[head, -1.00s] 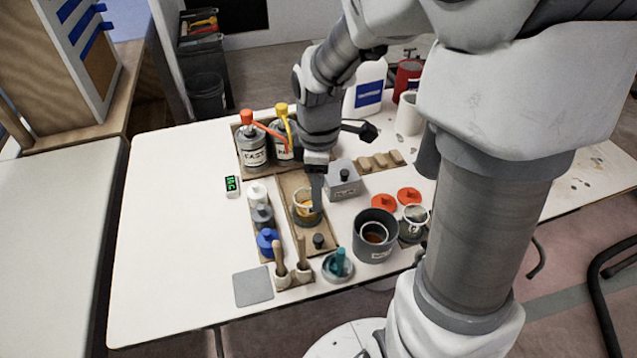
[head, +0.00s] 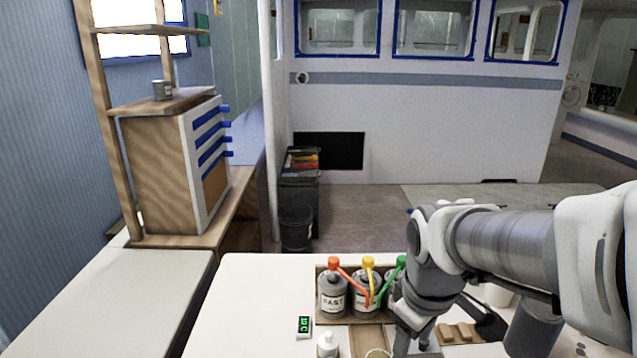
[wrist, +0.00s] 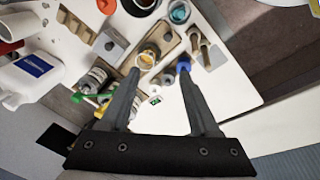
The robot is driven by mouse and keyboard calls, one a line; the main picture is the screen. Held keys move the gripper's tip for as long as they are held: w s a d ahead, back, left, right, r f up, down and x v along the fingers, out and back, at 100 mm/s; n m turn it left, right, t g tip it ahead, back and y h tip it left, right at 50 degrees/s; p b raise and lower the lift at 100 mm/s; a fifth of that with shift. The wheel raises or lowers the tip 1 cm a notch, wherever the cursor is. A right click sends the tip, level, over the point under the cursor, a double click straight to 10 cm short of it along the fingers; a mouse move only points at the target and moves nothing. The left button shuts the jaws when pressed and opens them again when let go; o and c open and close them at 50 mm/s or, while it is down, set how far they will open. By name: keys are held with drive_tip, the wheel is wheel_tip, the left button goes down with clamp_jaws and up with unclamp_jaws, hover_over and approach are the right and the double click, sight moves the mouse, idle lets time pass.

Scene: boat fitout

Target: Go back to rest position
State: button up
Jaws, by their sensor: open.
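My gripper (wrist: 158,76) is open in the wrist view, with its two dark fingers spread and nothing between them. It is above the white table (wrist: 245,85), apart from the things on it. In the head view my arm comes in from the right and bends down, and the gripper end is partly cut off at the bottom edge. A cup with a yellow rim (wrist: 147,57) stands on a wooden tray beyond the left fingertip in the wrist view.
A wooden shelf unit (head: 160,180) and a pale counter (head: 120,305) are at left. Bins (head: 297,225) stand behind the table.

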drive_tip(key=s+r+m+t+p, duration=0.2)
drive_tip(key=s+r+m+t, duration=0.1)
drive_tip(key=s+r+m, duration=0.4)
drive_tip(key=shift+s+a+r+m+y, duration=0.2)
drive_tip(key=shift+s+r+m+y, duration=0.3)
drive_tip(key=shift+r, duration=0.65)
idle(1.0)
